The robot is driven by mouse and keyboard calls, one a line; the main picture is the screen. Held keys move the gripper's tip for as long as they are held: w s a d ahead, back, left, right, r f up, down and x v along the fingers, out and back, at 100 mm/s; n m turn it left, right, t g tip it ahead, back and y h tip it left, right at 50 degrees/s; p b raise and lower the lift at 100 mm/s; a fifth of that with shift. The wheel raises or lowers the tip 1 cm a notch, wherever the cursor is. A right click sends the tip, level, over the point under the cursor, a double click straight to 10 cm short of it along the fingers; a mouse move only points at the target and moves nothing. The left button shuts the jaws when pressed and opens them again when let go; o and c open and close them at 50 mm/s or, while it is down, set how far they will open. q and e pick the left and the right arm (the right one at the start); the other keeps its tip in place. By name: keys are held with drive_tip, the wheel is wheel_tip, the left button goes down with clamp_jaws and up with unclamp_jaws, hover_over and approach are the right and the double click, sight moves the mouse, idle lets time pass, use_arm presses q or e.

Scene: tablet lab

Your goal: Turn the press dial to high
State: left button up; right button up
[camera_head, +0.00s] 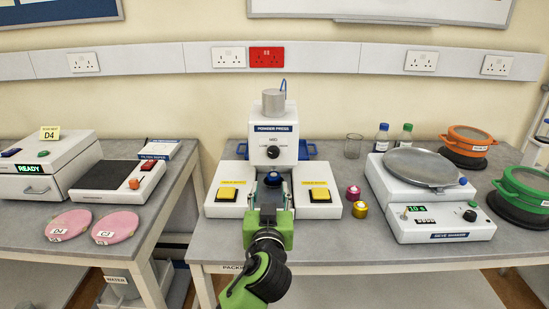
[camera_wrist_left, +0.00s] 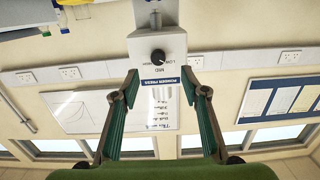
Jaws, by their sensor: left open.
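The powder press (camera_head: 258,137) stands upright at the middle of the bench. Its black round dial (camera_head: 273,152) is on the white front face, with a small label that seems to read MID above it. In the left wrist view the press appears upside down, and the dial (camera_wrist_left: 157,56) shows beyond the fingertips with LOW and MID marks beside it. My left gripper (camera_head: 270,194) is open and empty, in front of the press and below the dial. It also shows in the left wrist view (camera_wrist_left: 167,88), with its fingers apart and clear of the dial. My right gripper is not seen.
Yellow buttons (camera_head: 228,194) (camera_head: 320,195) sit on either side of the press base. A hot plate (camera_head: 118,189) is on the left bench, beyond a gap.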

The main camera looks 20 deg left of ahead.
sight(273, 155)
use_arm(q)
drive_tip(key=shift+t, duration=0.3)
drive_tip(key=p+x, duration=0.1)
drive_tip(key=x, duration=0.3)
drive_tip(key=r+p+x, duration=0.1)
drive_tip(key=x, duration=0.4)
drive_tip(key=p+x, duration=0.1)
drive_tip(key=x, duration=0.4)
drive_tip(key=shift+w+d+r, duration=0.2)
drive_tip(key=shift+r, duration=0.05)
drive_tip(key=c, duration=1.1)
